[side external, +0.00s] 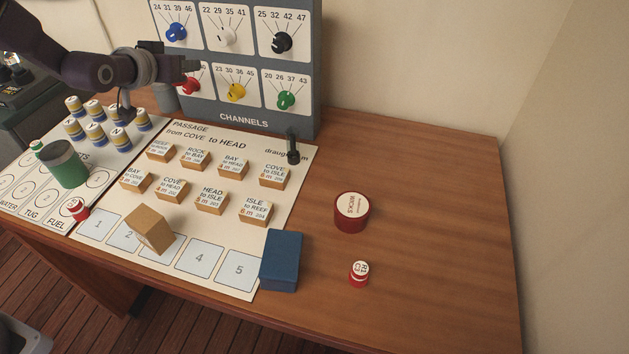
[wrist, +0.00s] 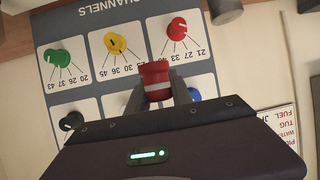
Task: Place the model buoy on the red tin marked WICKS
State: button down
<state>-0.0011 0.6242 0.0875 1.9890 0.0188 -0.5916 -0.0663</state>
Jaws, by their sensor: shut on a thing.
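The red tin marked WICKS (side external: 351,213) stands upright on the bare right part of the desk, its white label on top. My gripper (side external: 192,68) is up at the left, in front of the channels panel and far from the tin. In the wrist view, my gripper's two fingers (wrist: 157,98) are shut on a small red piece with a white band, which looks like the model buoy (wrist: 155,76). I cannot make out the held piece in the side view. The tin is out of the wrist view.
A small red-and-white piece (side external: 359,273) stands in front of the tin, and a similar one (side external: 77,208) by the chart's left. A blue block (side external: 282,261) lies left of the tin. The channels panel (side external: 240,120) rises behind several labelled blocks. Desk right of the tin is clear.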

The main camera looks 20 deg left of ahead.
jog(key=d+m+h, duration=0.3)
jog(key=d+h, duration=0.1)
jog(key=d, duration=0.9)
jog(key=m+g+h, duration=0.4)
jog(key=m+h, duration=0.3)
jog(key=m, duration=0.1)
send_over(365, 200)
jog(key=shift+n, duration=0.3)
notch_tip(365, 200, down, 14)
jog(key=shift+r, duration=0.1)
jog(key=c, duration=1.1)
grip_release()
jog(key=shift+c, duration=0.2)
